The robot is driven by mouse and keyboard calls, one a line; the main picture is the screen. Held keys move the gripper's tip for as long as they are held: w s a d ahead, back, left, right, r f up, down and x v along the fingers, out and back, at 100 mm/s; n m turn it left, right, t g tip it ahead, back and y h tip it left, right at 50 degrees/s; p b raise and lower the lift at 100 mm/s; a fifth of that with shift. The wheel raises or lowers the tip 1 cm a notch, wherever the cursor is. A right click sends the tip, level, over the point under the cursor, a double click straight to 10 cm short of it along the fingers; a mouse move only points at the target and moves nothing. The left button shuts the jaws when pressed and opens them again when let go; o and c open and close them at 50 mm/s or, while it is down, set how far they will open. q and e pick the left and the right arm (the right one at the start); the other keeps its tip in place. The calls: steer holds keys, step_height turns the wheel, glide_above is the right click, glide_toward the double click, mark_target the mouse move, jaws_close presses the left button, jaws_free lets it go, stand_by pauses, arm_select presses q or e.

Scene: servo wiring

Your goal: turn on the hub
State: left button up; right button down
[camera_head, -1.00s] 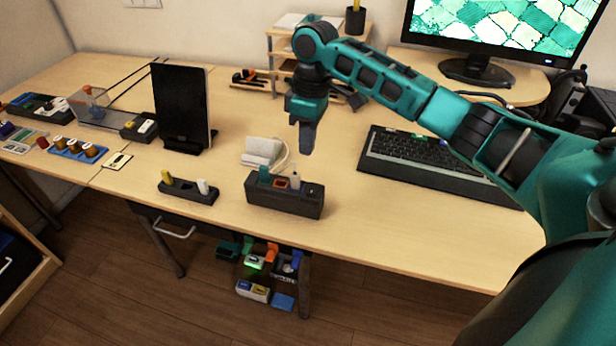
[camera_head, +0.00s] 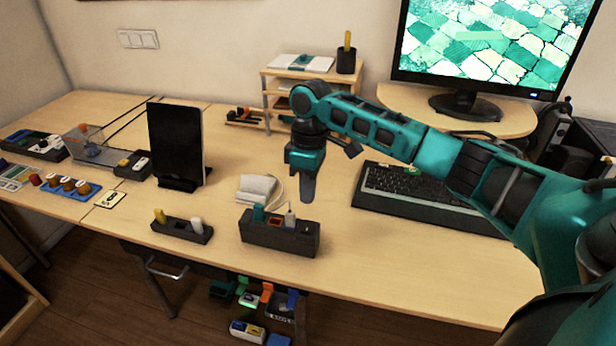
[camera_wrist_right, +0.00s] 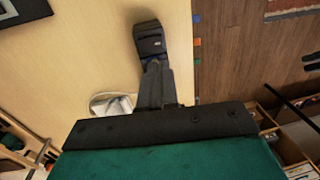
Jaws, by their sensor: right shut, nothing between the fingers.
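A dark grey block (camera_head: 279,236), which looks like the hub, sits near the front edge of the desk in the head view. A teal plug (camera_head: 259,213) and a white plug (camera_head: 290,219) stand in its top, with an orange-rimmed part (camera_head: 274,219) between them. My right gripper (camera_head: 307,196) is shut and empty, pointing down above and behind the block's right end, apart from it. In the right wrist view, my fingers (camera_wrist_right: 154,68) hide part of the block (camera_wrist_right: 149,36). My left gripper is not in view.
A smaller dark holder (camera_head: 182,231) with yellow and white pegs stands left of the block. A white folded object (camera_head: 257,187) lies behind it. A black tablet (camera_head: 176,142) stands at the back left, and a keyboard (camera_head: 425,200) lies right. Desk between block and keyboard is clear.

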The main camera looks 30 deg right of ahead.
mark_target(306, 231)
steer(key=f, duration=0.7)
steer(key=shift+s+a+f, duration=0.15)
steer(key=shift+s+a, duration=0.15)
steer(key=shift+a, duration=0.1)
steer(key=shift+f, duration=0.4)
